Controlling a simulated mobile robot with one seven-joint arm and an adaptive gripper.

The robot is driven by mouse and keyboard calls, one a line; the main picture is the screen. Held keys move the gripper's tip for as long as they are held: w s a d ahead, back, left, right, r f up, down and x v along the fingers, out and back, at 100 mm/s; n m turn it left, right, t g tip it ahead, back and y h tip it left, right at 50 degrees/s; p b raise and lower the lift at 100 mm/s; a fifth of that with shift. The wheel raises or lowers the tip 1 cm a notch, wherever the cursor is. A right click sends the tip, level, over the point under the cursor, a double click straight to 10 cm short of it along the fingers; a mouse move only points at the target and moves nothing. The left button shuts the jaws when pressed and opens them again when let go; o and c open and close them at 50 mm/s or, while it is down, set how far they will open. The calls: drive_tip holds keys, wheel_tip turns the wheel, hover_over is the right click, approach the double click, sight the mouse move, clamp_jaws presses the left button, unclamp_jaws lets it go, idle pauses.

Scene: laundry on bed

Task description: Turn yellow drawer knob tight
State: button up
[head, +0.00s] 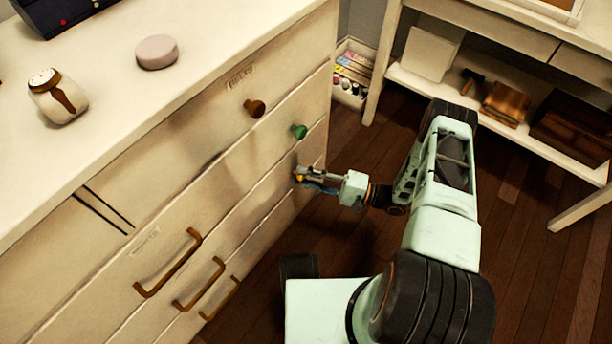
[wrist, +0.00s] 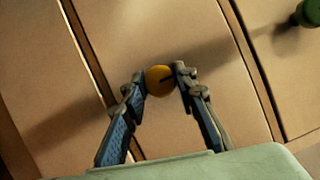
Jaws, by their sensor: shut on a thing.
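In the head view my gripper (head: 303,178) reaches the drawer front below the green knob (head: 299,131). The yellow knob (head: 299,178) shows there only as a small spot, mostly hidden by the fingers.
A brown knob (head: 254,108) is on the drawer above. Brown handles (head: 168,263) are on the drawers at left. A jar (head: 58,96) and a pink round object (head: 156,52) stand on the dresser top. A white shelf unit (head: 480,112) stands at right; dark wood floor lies between.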

idle(0.4)
drive_tip(key=o, duration=1.1)
drive_tip(key=v, duration=1.2)
